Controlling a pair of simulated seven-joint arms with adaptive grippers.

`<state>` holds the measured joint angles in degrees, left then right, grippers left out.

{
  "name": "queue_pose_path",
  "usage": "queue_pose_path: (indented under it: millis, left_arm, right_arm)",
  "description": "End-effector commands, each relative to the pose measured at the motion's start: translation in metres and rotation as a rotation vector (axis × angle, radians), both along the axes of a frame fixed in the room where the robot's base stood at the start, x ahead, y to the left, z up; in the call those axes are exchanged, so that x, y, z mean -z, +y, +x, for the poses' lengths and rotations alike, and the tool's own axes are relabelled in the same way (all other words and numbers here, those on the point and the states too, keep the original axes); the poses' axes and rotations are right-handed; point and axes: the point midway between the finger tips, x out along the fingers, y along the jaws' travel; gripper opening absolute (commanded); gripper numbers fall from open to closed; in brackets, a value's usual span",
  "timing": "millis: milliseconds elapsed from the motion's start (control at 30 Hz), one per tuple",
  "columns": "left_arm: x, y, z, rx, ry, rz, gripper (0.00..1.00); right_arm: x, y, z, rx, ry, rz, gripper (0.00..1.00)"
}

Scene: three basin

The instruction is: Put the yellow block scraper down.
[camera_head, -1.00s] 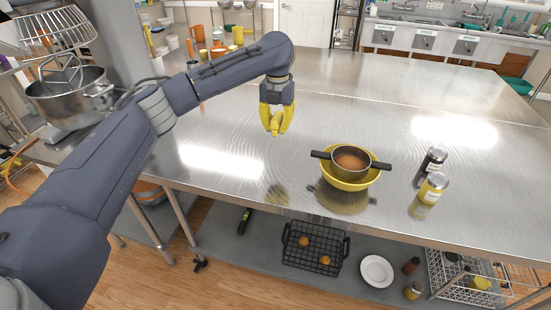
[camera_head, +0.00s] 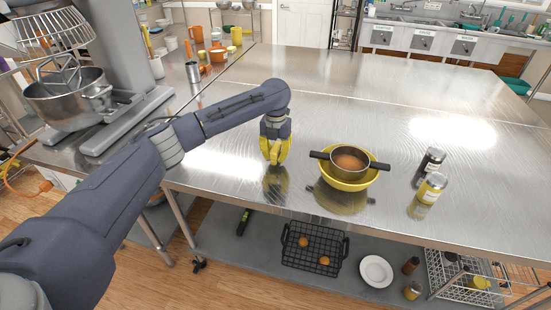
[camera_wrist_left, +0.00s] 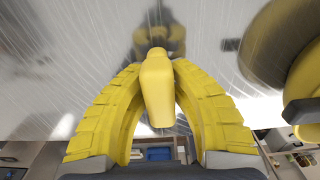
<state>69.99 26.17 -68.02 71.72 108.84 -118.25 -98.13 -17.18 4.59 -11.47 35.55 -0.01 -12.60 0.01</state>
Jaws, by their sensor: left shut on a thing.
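The yellow block scraper (camera_wrist_left: 157,88) is pinched between the two yellow fingertips of my left gripper (camera_wrist_left: 158,68) in the left wrist view. In the head view my left gripper (camera_head: 275,160) points down, low over the steel table and left of the yellow bowl. There the scraper blends with the yellow fingers. A reflection shows just below it, and I cannot tell whether the scraper touches the table. My right gripper is not in view.
A yellow bowl (camera_head: 347,184) with a dark-handled pot (camera_head: 350,161) in it stands to the right on the steel table (camera_head: 400,220). Two jars (camera_head: 432,187) stand farther right. A mixer (camera_head: 75,98) is at the left. The table around the gripper is clear.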

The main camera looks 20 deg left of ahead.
Motion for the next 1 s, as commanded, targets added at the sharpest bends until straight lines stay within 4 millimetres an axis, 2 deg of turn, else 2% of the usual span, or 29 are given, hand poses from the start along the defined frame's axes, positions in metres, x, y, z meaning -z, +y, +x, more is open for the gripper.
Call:
queue_pose_path:
  millis: [100, 533, 567, 733, 1000]
  left_arm:
    - [0.0123, 0.0001, -0.0003, 0.0, 0.001, 0.0, 0.0]
    - [0.017, 0.0004, -0.0001, -0.001, 0.0, 0.001, 0.0]
    - [0.0169, 0.0004, 0.0, -0.001, 0.0, 0.001, 0.21]
    - [0.0167, 0.0004, 0.0, 0.0, 0.0, 0.001, 0.41]
    - [0.0156, 0.0003, 0.0001, 0.0, -0.001, 0.0, 0.42]
  right_arm:
    - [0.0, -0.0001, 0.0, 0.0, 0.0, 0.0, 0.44]
    - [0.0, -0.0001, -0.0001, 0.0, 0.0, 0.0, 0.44]
    - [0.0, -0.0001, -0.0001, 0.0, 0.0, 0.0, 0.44]
    - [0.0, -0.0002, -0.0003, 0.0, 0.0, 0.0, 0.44]
    - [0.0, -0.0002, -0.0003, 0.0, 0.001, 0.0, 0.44]
